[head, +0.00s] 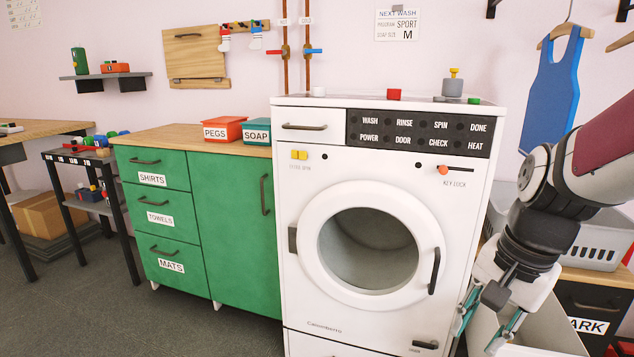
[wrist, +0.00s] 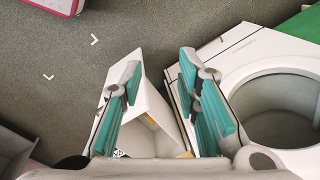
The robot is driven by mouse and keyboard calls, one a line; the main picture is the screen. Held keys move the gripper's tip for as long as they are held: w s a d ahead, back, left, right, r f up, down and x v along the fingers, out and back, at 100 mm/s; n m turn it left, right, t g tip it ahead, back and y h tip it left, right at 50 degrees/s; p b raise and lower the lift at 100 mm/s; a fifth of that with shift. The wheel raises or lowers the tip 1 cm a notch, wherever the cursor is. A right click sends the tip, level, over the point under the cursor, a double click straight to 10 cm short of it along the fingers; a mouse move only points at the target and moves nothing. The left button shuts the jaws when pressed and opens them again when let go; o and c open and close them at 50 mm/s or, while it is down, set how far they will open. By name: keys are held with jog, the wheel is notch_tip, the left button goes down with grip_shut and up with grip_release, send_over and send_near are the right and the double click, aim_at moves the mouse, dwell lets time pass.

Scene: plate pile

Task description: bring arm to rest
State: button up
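My arm comes in from the right side of the head view, and my gripper (head: 486,325) points down just right of the washing machine's front. In the wrist view my gripper (wrist: 160,88) shows two teal-padded fingers spread wide apart, with nothing held between them. A white open-topped box (wrist: 150,125) lies below and beyond the fingers. The white washing machine (head: 325,270) has a round front door ring (head: 318,255) with a grey drum behind it. Part of my gripper's lower end is cut off by the head view's bottom edge area.
A green cabinet (head: 230,220) stands left of the washer. A grey basket (head: 600,245) and a dark drawer unit (head: 590,300) are at the right, close to my arm. Grey floor (head: 200,325) is clear at the front left. A pink-edged item (wrist: 60,4) lies on the floor.

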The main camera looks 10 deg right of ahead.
jog(key=s+a+r+n+g, duration=0.1)
jog(key=s+a+r+n, duration=0.3)
jog(key=s+a+n, duration=1.05)
notch_tip(320, 180, up, 33)
jog(key=d+m+t+p, duration=0.2)
jog(key=t+p, duration=0.1)
jog(key=p, duration=2.8)
jog(key=shift+s+t+h+p, duration=0.25)
jog(key=shift+t+h+p, duration=0.05)
